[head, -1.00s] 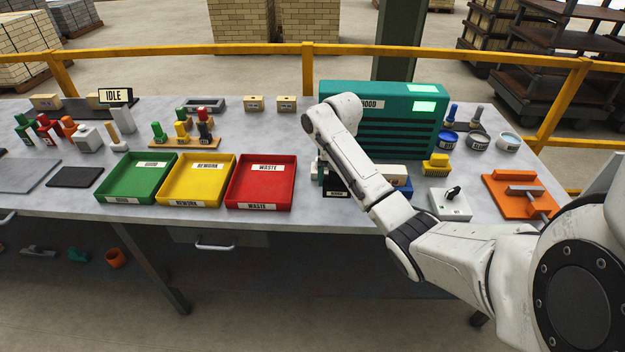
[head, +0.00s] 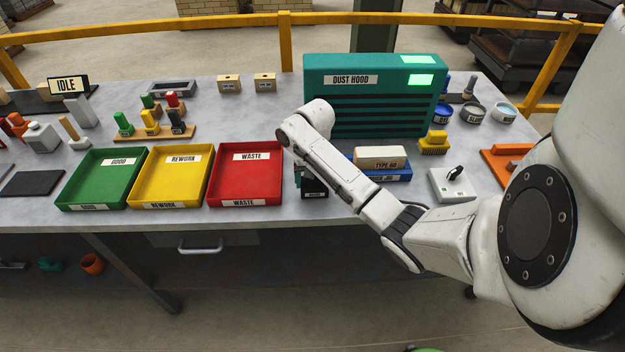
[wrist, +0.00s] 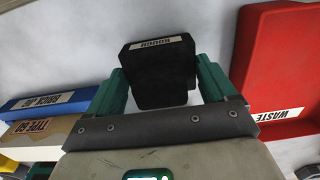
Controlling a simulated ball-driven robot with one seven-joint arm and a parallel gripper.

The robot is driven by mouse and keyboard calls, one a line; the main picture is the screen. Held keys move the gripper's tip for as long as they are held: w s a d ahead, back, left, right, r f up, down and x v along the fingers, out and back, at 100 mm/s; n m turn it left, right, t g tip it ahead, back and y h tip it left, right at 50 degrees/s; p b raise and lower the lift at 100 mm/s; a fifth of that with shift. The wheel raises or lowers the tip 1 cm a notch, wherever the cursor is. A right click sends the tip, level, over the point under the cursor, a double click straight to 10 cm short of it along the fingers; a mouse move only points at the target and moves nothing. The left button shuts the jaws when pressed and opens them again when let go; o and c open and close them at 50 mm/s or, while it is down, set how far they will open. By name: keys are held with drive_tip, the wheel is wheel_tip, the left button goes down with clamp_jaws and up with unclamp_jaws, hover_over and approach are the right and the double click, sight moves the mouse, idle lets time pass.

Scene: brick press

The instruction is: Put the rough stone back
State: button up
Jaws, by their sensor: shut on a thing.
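The rough stone is a black block (wrist: 160,75) with a white label that seems to read ROUGH, upside down in the wrist view. My gripper (wrist: 160,88) is shut on it, with one teal finger on each side. In the head view the stone (head: 314,186) shows low, just right of the red waste tray, partly hidden by my arm. My gripper's fingers are mostly hidden there behind my wrist. I cannot tell whether the stone touches the bench.
The red waste tray (head: 217,187) is close on the left. A blue brick jig (head: 396,174) holding a TYPE 60 brick (head: 381,156) is on the right. The teal dust hood (head: 345,97) stands behind. A switch box (head: 452,184) and yellow brush (head: 434,142) lie further right.

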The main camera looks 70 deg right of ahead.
drive_tip(key=o, duration=1.2)
drive_tip(key=shift+f, duration=0.1)
wheel_tip(320, 180, up, 10)
drive_tip(key=p, duration=0.2)
drive_tip(key=shift+d+p, duration=0.1)
drive_tip(key=shift+p, duration=0.3)
drive_tip(key=shift+r, duration=1.1)
